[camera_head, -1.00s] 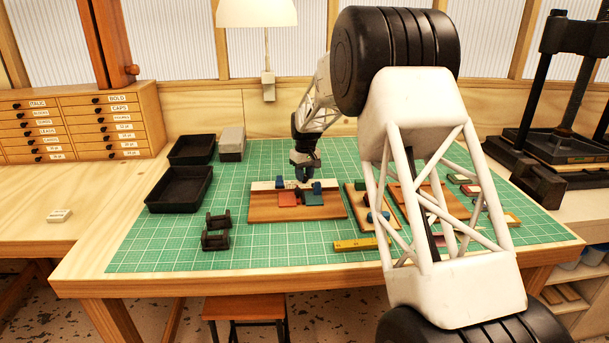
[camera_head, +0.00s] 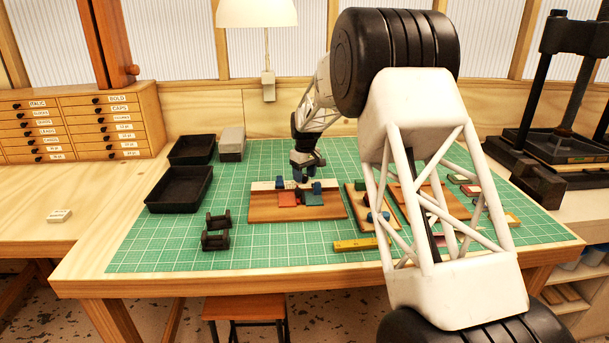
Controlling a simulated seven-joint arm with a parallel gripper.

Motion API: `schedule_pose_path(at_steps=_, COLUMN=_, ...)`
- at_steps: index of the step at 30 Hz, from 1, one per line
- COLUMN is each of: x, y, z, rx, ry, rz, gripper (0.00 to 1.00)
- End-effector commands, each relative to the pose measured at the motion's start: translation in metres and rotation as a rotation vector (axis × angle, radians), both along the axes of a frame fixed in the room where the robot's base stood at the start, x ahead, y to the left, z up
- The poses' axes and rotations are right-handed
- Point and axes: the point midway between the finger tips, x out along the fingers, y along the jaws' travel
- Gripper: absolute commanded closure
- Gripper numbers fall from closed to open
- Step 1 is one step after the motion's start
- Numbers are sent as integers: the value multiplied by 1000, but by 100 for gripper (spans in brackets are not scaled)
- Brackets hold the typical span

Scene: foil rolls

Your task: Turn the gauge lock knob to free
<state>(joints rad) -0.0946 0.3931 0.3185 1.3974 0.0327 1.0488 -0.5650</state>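A wooden board (camera_head: 268,213) lies on the green mat. It carries a pale metal bar, a red block (camera_head: 288,199), a dark green block (camera_head: 312,199) and blue knob-like parts (camera_head: 317,187); one blue part sits at the bar's left end. I cannot tell which is the gauge lock knob, nor which way it points. My gripper (camera_head: 305,175) points down just above the bar, close to the blue parts. It is too small and dark to tell whether its fingers are apart or touch anything.
Black trays (camera_head: 180,189) and a grey box (camera_head: 231,142) stand at the back left. The mat's front left is clear.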

Motion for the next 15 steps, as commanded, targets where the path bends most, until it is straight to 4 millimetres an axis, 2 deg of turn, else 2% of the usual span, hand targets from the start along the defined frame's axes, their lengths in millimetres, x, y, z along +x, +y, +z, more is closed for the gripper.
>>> schedule_pose_path(at_steps=10, x=0, y=0, z=1, rx=-1, ry=1, rz=0, gripper=43)
schedule_pose_path(at_steps=15, x=0, y=0, z=9, rx=1, ry=-1, rz=0, gripper=43)
